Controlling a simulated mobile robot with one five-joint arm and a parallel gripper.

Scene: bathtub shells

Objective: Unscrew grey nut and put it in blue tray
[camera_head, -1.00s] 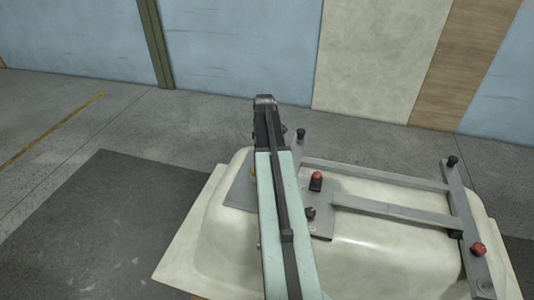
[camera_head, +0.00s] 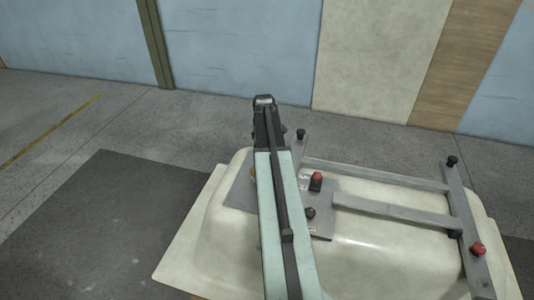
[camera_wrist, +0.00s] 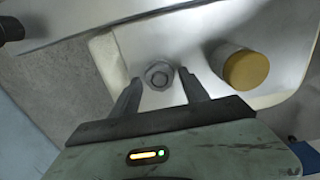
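The grey nut (camera_wrist: 159,75) sits on the grey plate in the wrist view, with a round stud end showing in its middle. My gripper (camera_wrist: 160,80) is open, with one finger on each side of the nut. The fingers look apart from the nut, though their exact height above the plate cannot be told. In the head view my arm hides the nut and the gripper's fingers. A small blue piece (camera_wrist: 305,155) shows at the lower right edge of the wrist view. I cannot tell whether it is the blue tray.
A yellow-topped cylinder (camera_wrist: 246,69) stands close right of my gripper. The cream tub shell (camera_head: 225,245) carries a grey plate (camera_head: 240,190) and a grey bar frame (camera_head: 395,211) with red knobs (camera_head: 316,179) and black knobs (camera_head: 453,161). Open floor lies left.

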